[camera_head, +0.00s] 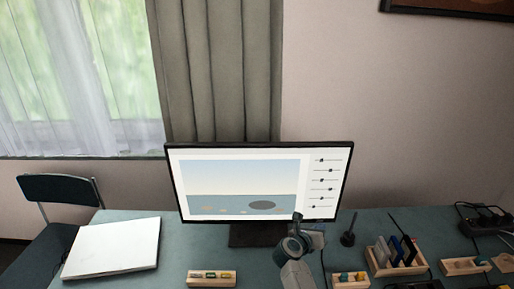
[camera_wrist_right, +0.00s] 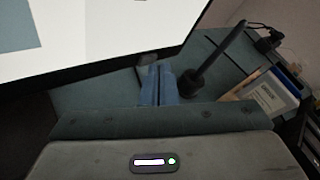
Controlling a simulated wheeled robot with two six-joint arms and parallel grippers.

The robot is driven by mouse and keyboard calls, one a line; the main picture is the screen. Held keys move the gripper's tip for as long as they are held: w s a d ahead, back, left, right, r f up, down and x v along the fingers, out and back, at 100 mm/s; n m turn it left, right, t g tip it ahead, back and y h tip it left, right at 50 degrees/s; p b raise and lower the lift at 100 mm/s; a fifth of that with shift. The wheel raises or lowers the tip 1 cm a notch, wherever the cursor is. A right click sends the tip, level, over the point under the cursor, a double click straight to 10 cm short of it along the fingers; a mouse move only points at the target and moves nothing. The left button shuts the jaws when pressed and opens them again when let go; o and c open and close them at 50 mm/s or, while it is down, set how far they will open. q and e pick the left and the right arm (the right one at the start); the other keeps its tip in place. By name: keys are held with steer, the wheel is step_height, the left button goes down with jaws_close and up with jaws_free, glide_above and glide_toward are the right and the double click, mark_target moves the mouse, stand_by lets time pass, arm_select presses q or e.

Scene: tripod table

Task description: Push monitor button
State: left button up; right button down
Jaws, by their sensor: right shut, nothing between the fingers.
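The monitor (camera_head: 343,190) stands on the desk with its screen lit, showing a picture and a column of sliders. Its lower bezel (camera_wrist_right: 115,68) crosses the right wrist view at a slant. My right gripper (camera_head: 318,231) is in front of the monitor's lower right corner. In the right wrist view its blue-grey fingers (camera_wrist_right: 158,82) are shut together and empty, with tips close to the bezel. A small grey bump (camera_wrist_right: 147,59) shows on the bezel by the tips; I cannot tell whether it is the button or whether the fingers touch it. My left gripper is not in view.
A dark pen-like stick in a stand (camera_head: 348,238) is just right of the gripper. A wooden organizer (camera_head: 380,268) and power strip (camera_head: 484,219) lie farther right. A closed laptop (camera_head: 112,248) is at left; a wooden tray (camera_head: 211,284) is at the front.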

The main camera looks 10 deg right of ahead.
steer(key=shift+w, duration=0.15)
stand_by(0.3)
steer(key=shift+s+a, duration=0.1)
steer(key=shift+s, duration=0.5)
steer(key=shift+s+a+p, duration=0.15)
steer(key=shift+s+p, duration=0.35)
steer(key=shift+s, duration=0.05)
steer(key=shift+s+a+p, duration=0.2)
steer(key=shift+s+p, duration=0.05)
steer(key=shift+s, duration=0.55)
steer(key=shift+s+a+p, duration=0.2)
steer(key=shift+s, duration=0.55)
steer(key=shift+s+a+p, duration=0.2)
steer(key=shift+s+p, duration=0.05)
steer(key=shift+s, duration=0.55)
